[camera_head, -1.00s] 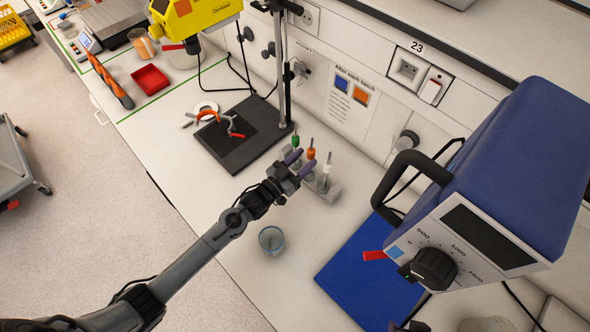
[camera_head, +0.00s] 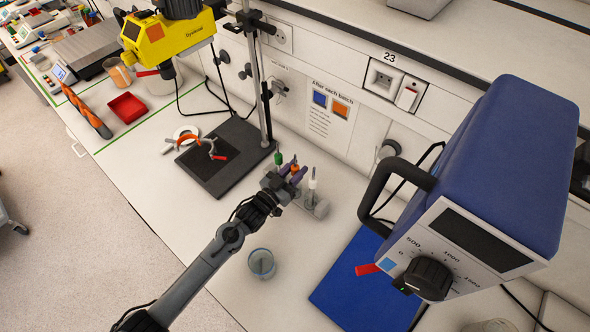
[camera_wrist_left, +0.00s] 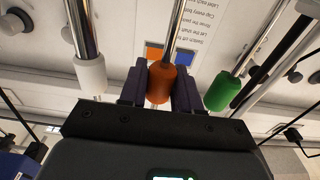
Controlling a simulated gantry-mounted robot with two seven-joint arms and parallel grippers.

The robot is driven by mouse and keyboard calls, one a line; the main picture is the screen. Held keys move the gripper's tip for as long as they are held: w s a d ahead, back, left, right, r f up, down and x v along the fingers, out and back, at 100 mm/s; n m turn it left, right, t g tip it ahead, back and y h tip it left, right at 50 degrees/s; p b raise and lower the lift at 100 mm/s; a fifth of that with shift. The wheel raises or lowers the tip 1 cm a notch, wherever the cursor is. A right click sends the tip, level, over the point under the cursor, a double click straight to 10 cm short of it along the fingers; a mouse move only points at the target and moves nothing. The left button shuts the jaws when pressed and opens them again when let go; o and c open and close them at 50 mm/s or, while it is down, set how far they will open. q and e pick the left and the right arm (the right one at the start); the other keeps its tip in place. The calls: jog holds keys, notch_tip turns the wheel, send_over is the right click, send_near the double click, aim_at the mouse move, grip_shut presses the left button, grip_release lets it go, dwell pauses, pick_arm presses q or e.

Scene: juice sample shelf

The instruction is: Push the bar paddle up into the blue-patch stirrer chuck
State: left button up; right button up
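The paddle rack (camera_head: 318,208) holds three upright shafts with a green collar (camera_head: 279,158), an orange collar (camera_head: 295,169) and a white collar (camera_head: 313,185). I cannot tell which one is the bar paddle; their lower ends are hidden. My left gripper (camera_head: 291,174) is at the orange-collared shaft. In the left wrist view, its fingers (camera_wrist_left: 159,88) flank the orange collar (camera_wrist_left: 161,78), with no clear gap; whether they grip is unclear. My right gripper is out of view.
A glass beaker (camera_head: 261,266) stands in front of the rack. A blue mat (camera_head: 350,290) lies below the blue stirrer. A yellow stirrer (camera_head: 172,40) on a stand (camera_head: 254,85) is at the back left. A dark base plate (camera_head: 205,182) and red tray (camera_head: 127,107) are left.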

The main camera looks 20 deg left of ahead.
pick_arm(q)
grip_shut()
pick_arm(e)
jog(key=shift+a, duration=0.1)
pick_arm(q)
jog(key=shift+r, duration=0.15)
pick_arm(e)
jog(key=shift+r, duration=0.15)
